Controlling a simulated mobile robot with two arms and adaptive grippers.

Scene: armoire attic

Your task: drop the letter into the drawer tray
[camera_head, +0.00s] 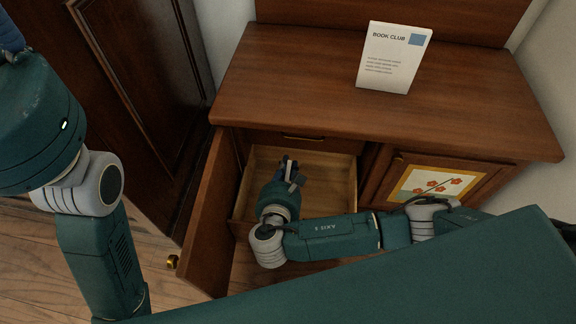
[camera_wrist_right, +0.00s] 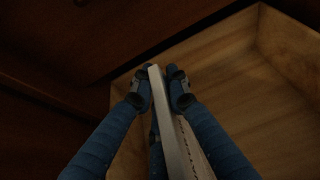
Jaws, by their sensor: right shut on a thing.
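My right gripper (camera_head: 291,168) is inside the open cabinet, over the wooden drawer tray (camera_head: 332,183). In the wrist view my right gripper (camera_wrist_right: 160,88) is shut on the letter (camera_wrist_right: 174,128), a thin pale sheet seen nearly edge-on between the two blue fingers. The letter runs back from the fingertips toward the camera. In the head view the letter cannot be clearly made out. The tray is a pale, open wooden box; its corner and walls (camera_wrist_right: 288,48) show beside the letter in the wrist view.
The cabinet door (camera_head: 204,220) stands open to the left of the tray, with a brass knob (camera_head: 172,261). A book club card (camera_head: 393,58) stands on the cabinet top (camera_head: 290,75). A closed door panel with a flower picture (camera_head: 436,186) is to the right.

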